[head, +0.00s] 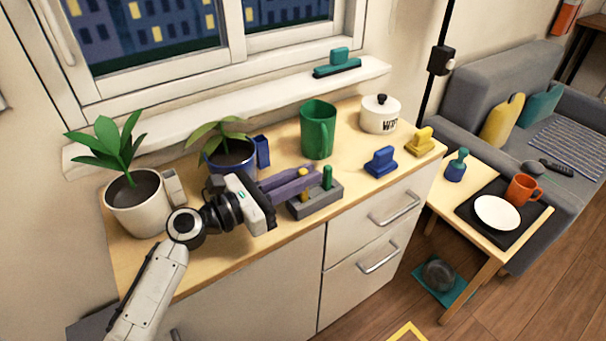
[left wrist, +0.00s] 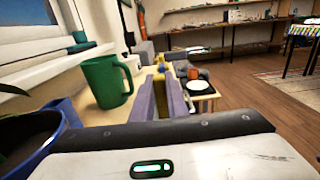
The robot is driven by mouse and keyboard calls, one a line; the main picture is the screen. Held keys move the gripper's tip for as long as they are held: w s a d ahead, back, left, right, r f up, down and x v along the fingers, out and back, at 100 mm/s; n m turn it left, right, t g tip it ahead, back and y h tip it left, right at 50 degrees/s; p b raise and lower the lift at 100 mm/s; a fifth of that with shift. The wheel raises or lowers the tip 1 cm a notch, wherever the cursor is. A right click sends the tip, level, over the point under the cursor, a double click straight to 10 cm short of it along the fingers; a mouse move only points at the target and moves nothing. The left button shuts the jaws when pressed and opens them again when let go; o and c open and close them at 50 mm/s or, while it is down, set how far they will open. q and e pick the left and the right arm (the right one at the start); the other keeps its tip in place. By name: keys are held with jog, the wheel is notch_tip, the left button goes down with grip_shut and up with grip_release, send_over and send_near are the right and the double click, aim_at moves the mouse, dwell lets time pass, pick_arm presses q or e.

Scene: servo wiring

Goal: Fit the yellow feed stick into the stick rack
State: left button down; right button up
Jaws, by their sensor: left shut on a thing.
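The grey stick rack (head: 326,202) lies near the front edge of the wooden counter. A green stick (head: 327,177) stands upright in its right part. My left gripper (head: 303,182) reaches in from the left, its purple fingers shut on the yellow feed stick (head: 304,173). The stick is upright over the rack's left part, left of the green stick. Its middle is hidden by the finger, and I cannot tell how deep its lower end sits. In the left wrist view the yellow stick (left wrist: 159,82) shows between the two fingers. My right gripper is in neither view.
A green mug (head: 318,130) stands close behind the rack. A blue block (head: 381,161), a yellow block (head: 419,141) and a white lidded pot (head: 380,115) are to the right. Two potted plants, one in a white pot (head: 138,207) and one in a blue pot (head: 231,160), stand left.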

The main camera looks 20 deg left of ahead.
pick_arm(q)
jog(key=shift+f+b, duration=0.65)
jog(key=shift+f, duration=0.35)
jog(key=c, duration=1.7)
grip_release()
jog(key=shift+o, duration=0.2)
jog(key=shift+s+a, duration=0.15)
jog(key=shift+s, duration=0.05)
jog(key=v, duration=0.9)
jog(key=shift+s+a+r+b, duration=0.1)
jog(key=shift+s+a+b, duration=0.15)
jog(key=shift+s+b, duration=0.15)
jog(key=shift+w, duration=0.1)
